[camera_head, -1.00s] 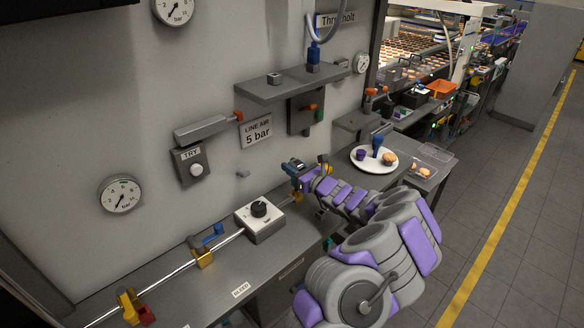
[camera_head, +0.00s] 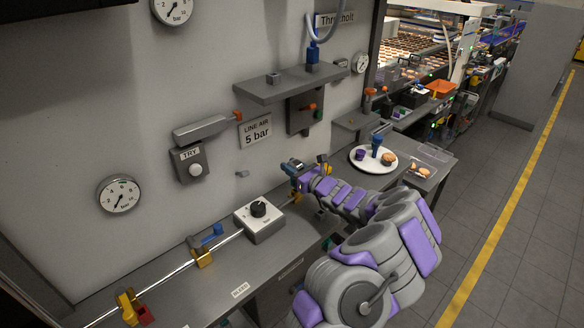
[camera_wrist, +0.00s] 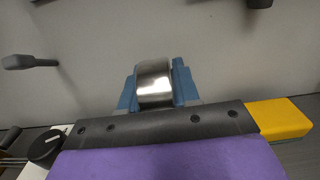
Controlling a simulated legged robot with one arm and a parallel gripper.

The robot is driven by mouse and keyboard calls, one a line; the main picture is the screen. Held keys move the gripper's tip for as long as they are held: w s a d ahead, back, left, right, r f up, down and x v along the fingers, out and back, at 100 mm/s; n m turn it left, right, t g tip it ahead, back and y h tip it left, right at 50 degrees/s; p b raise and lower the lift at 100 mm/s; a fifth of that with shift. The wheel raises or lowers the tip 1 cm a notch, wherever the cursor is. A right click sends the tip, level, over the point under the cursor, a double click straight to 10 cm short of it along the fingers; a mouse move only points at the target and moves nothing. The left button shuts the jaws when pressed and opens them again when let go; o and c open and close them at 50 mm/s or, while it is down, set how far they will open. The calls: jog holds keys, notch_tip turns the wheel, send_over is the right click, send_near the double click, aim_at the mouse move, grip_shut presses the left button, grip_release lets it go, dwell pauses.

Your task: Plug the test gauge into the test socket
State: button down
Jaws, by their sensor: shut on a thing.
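My gripper (camera_head: 288,167) is over the far part of the grey bench, close to the wall. In the wrist view its blue fingers (camera_wrist: 180,85) are shut on a shiny metal cylinder (camera_wrist: 154,83), which I take to be the test gauge. Its dial face does not show. A small grey block (camera_head: 273,77) sits on the wall shelf (camera_head: 290,83), and a small grey peg (camera_head: 242,174) sticks out of the wall left of my gripper. I cannot tell which fitting is the test socket. The held cylinder appears apart from both.
A white box with a black knob (camera_head: 259,208) stands on the bench left of my gripper. A pipe with a blue-handled valve (camera_head: 205,239) runs along the bench. A TRY panel (camera_head: 190,166) is on the wall. A white plate (camera_head: 364,165) holds cups and a biscuit.

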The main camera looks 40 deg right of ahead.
jog(key=shift+f+b, duration=0.8)
jog(key=shift+f, duration=0.3)
dwell(0.3)
jog(key=c, duration=0.7)
grip_release()
jog(key=shift+c, duration=0.2)
jog(key=shift+s, duration=0.1)
jog(key=s+d+p, duration=0.1)
jog(key=s+p, duration=0.2)
jog(key=s, duration=1.4)
jog(key=shift+d+p, duration=0.2)
jog(key=shift+p, duration=0.1)
